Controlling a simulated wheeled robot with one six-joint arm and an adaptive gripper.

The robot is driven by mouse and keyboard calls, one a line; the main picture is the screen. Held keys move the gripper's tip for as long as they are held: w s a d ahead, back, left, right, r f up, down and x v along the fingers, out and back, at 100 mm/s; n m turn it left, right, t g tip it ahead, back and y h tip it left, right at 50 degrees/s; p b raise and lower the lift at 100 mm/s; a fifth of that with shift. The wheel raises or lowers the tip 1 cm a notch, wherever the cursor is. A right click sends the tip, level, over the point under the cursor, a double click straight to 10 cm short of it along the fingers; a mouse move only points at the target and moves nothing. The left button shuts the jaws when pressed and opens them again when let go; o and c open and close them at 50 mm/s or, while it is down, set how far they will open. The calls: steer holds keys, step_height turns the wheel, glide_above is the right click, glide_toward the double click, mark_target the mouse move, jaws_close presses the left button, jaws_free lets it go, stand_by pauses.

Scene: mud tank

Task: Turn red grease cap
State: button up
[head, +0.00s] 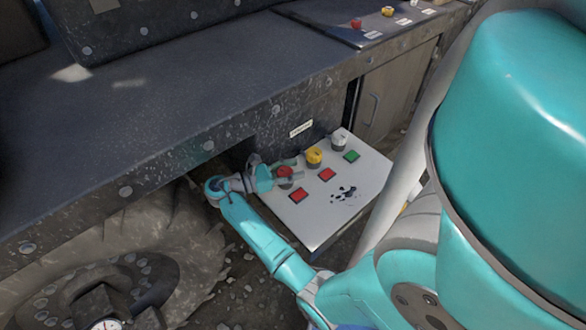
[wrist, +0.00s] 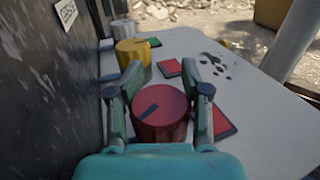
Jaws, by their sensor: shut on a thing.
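The red grease cap (wrist: 160,112) is a round red knob with a dark blue mark on its top. It stands on a white panel (head: 318,217) at the left end of a row of caps. My gripper (wrist: 160,92) has one finger on each side of the red cap and is shut on it. In the head view my gripper (head: 286,176) covers part of the red cap (head: 285,171). The yellow cap (head: 314,155) and the grey-white cap (head: 339,139) stand farther along the row. The yellow cap also shows in the wrist view (wrist: 132,52).
Two red squares (head: 298,195) (head: 327,174) and a green square (head: 351,156) lie on the panel beside the caps. Dark spots (head: 343,193) mark the panel. A dark wall (wrist: 45,90) stands close on the left. A large tyre (head: 185,240) lies below left.

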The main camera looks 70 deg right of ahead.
steer(key=shift+y, duration=0.3)
stand_by(0.7)
stand_by(0.3)
steer(key=o, duration=0.9)
